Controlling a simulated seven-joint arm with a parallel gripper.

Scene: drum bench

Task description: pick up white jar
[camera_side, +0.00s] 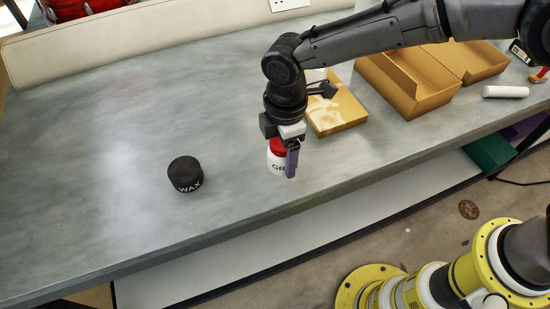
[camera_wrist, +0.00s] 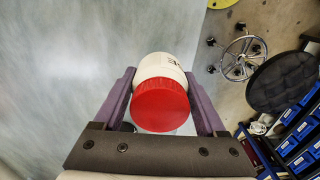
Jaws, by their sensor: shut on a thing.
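The white jar (camera_side: 277,164) with a red lid and dark lettering is at my gripper near the bench's front edge in the side view. In the wrist view the jar (camera_wrist: 160,68) sits between my two purple fingers, its red lid facing the camera. My gripper (camera_side: 286,160) is shut on the jar, with a finger along each side. Whether the jar's base touches the bench is hard to tell.
A black round tin marked WAX (camera_side: 186,175) stands on the bench to the left. An open cardboard box (camera_side: 408,80) and a flat tan box (camera_side: 338,108) lie behind to the right. A white cylinder (camera_side: 506,92) lies at far right.

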